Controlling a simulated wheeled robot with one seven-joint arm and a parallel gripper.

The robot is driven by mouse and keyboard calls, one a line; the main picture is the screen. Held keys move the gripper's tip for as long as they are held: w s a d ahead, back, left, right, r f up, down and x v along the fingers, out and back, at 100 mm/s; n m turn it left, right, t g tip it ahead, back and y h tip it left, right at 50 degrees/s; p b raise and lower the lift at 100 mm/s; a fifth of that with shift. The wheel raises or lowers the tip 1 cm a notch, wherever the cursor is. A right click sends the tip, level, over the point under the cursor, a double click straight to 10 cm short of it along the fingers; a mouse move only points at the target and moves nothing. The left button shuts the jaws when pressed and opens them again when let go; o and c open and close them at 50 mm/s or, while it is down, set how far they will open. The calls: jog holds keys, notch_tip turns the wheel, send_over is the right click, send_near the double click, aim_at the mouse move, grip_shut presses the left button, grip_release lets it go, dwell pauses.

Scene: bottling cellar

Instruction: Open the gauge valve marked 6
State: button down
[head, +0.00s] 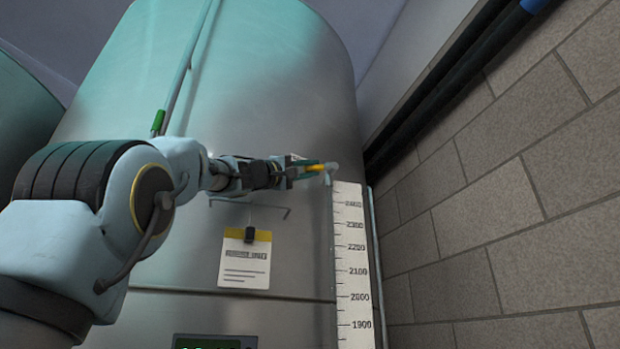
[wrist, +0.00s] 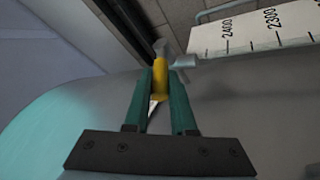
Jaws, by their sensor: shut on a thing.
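A small valve with a yellow lever handle (head: 317,168) sits at the top of the gauge scale (head: 352,265) on the steel tank. The handle also shows in the wrist view (wrist: 159,78), with a grey valve body (wrist: 184,62) beside it. My gripper (head: 300,172) reaches in from the left. Its two green fingers (wrist: 161,90) are shut on the yellow handle, one on each side. In the wrist view the handle lies in line with the fingers. No number 6 is readable on the valve.
The large steel tank (head: 270,100) fills the middle. A tag with a yellow top (head: 244,262) hangs from a wire bracket below my gripper. A block wall (head: 500,190) and dark pipes (head: 440,85) stand close on the right. A display (head: 215,342) is at the bottom.

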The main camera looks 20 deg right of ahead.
dwell(0.3)
jog(key=c, duration=0.8)
grip_release()
jog(key=shift+o, duration=0.2)
jog(key=b+v, duration=0.6)
jog(key=v, duration=0.5)
jog(key=shift+d, duration=0.1)
